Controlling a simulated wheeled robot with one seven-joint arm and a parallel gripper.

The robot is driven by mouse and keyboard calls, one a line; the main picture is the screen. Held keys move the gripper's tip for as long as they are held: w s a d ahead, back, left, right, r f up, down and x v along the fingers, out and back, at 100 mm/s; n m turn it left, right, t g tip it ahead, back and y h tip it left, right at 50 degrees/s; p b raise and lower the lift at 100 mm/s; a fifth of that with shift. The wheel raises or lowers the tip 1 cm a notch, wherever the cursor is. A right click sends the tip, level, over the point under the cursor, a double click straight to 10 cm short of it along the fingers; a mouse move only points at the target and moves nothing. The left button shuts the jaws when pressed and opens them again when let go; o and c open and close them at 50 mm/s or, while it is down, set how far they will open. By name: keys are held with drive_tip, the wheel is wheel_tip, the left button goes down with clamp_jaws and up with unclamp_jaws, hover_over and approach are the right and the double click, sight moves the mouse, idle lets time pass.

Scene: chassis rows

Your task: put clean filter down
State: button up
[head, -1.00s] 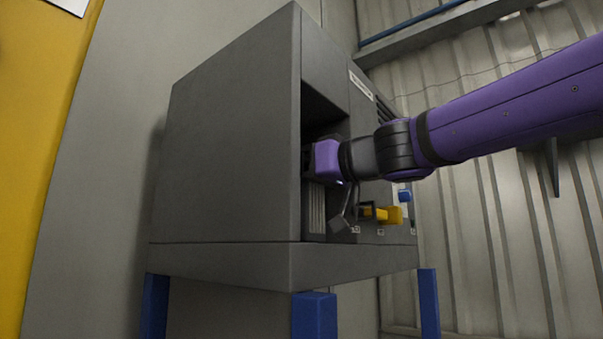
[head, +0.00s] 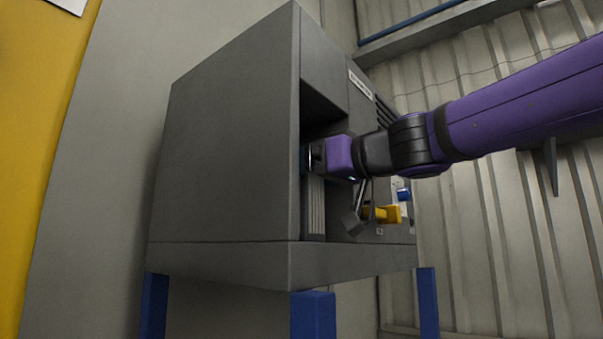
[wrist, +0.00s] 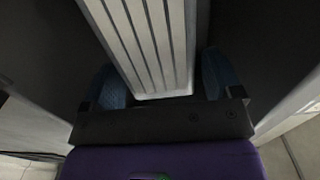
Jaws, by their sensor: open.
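A pale ribbed filter (head: 315,210) stands upright in the open bay of the dark grey cabinet (head: 225,160). In the wrist view its ribbed face (wrist: 145,40) runs down between my fingers. My gripper (head: 313,158) is at the mouth of the bay, at the upper part of the filter. In the wrist view my gripper (wrist: 162,82) is open, with a blue-grey finger on each side of the filter and a gap at the right one. The fingertips are partly hidden in the dark bay.
A yellow handle (head: 388,213) and a blue knob (head: 404,195) stick out of the cabinet front below my arm. The cabinet stands on blue legs (head: 314,316). A corrugated wall (head: 490,240) is at the right, with open space before it.

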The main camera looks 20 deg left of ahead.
drive_tip(key=v, duration=1)
drive_tip(key=w+d+f+m+t+h, duration=0.2)
drive_tip(key=d+f+m+t+h, duration=0.15)
drive_tip(key=d, duration=0.35)
drive_tip(key=w+d+f+m+t+h, duration=0.1)
drive_tip(key=d+f+m+t+h, duration=0.2)
drive_tip(key=d, duration=0.4)
drive_tip(key=w+d+f+m+t+h, duration=0.25)
drive_tip(key=d+m+h, duration=0.2)
drive_tip(key=d, duration=0.25)
drive_tip(key=s+d+f+m+g+h, duration=0.35)
drive_tip(key=s+d+f+h, duration=0.3)
drive_tip(key=d+f, duration=0.6)
drive_tip(key=s+f+n+g, duration=0.1)
drive_tip(key=s+f+g, duration=0.6)
drive_tip(key=s+f, duration=0.6)
drive_tip(key=shift+f+y, duration=0.45)
drive_tip(key=shift+f, duration=0.5)
